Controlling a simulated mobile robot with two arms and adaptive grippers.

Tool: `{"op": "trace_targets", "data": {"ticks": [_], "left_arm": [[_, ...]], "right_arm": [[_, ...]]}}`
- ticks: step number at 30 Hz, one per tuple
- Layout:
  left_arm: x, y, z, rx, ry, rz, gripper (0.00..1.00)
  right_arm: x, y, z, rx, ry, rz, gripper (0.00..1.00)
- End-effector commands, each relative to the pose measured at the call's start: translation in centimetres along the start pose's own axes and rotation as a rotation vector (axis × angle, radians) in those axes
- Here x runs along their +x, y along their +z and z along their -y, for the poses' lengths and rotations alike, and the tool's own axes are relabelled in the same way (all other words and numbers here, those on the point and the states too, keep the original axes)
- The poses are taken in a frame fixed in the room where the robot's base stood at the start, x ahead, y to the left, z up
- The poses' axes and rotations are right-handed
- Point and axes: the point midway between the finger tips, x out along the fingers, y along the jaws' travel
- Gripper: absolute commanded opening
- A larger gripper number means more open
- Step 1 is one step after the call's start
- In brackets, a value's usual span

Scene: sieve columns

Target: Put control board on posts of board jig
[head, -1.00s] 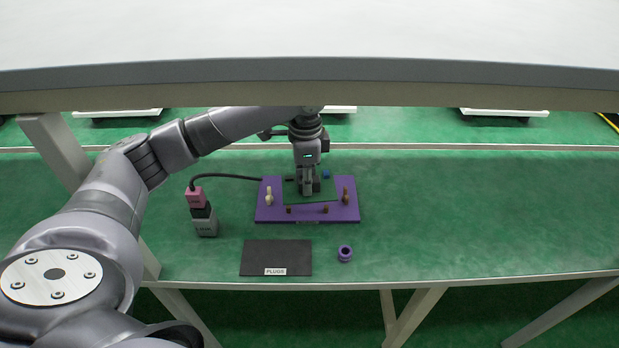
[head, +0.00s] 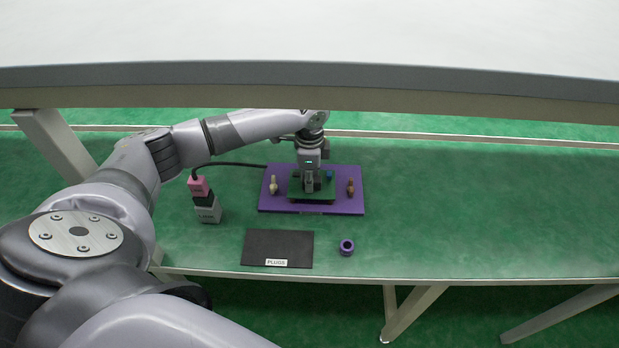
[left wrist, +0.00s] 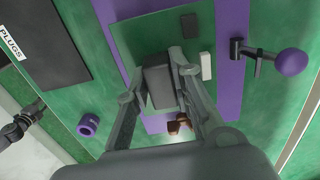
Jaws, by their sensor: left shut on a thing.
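The control board (head: 298,194) is a dark green plate with a raised dark block, a blue part (head: 330,175) and, in the left wrist view, a white part (left wrist: 208,66). My left gripper (head: 310,188) is shut on the dark block (left wrist: 158,84). The board is over the purple board jig (head: 350,207), roughly at its middle. The board and gripper hide the jig's middle, and I cannot tell whether the board touches the posts. A cream peg-like part (head: 273,187) and a brown one (head: 351,187) stand at its sides. My right gripper seems to show at the left edge of the left wrist view (left wrist: 24,122).
A black mat labelled PLUGS (head: 278,246) and a purple ring (head: 347,247) lie in front of the jig. A pink, black and grey device (head: 206,205) with a cable stands left. A purple ball-ended lever (left wrist: 290,61) shows in the wrist view. The green table (head: 480,210) is clear on the right.

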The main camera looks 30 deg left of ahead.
Motion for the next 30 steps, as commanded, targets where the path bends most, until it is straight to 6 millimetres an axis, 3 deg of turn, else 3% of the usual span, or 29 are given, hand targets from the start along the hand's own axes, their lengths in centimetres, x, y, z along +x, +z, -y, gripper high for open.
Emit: {"op": "trace_targets", "data": {"ticks": [4,11,12,18,20,30], "left_arm": [[0.1,0.0,0.0,0.0,-0.001,-0.001,0.0],[0.4,0.0,0.0,0.0,0.001,0.0,0.0],[0.4,0.0,0.0,0.0,0.0,0.0,0.24],[0.3,0.0,0.0,0.0,0.0,0.0,0.37],[0.3,0.0,0.0,0.0,0.0,0.0,0.41],[0.1,0.0,0.1,0.0,-0.002,-0.001,0.41]], "right_arm": [[0.0,-1.2,-0.3,-0.001,0.004,-0.019,0.28],[-0.1,-0.9,-0.5,-0.002,0.006,-0.015,0.28],[-0.1,-0.8,-0.5,-0.003,0.006,-0.014,0.28],[-0.1,-0.2,-0.4,-0.003,0.005,-0.004,0.28],[-0.1,-0.1,-0.4,-0.003,0.005,-0.003,0.28],[0.0,-0.1,-0.4,-0.002,0.004,-0.002,0.28]]}}
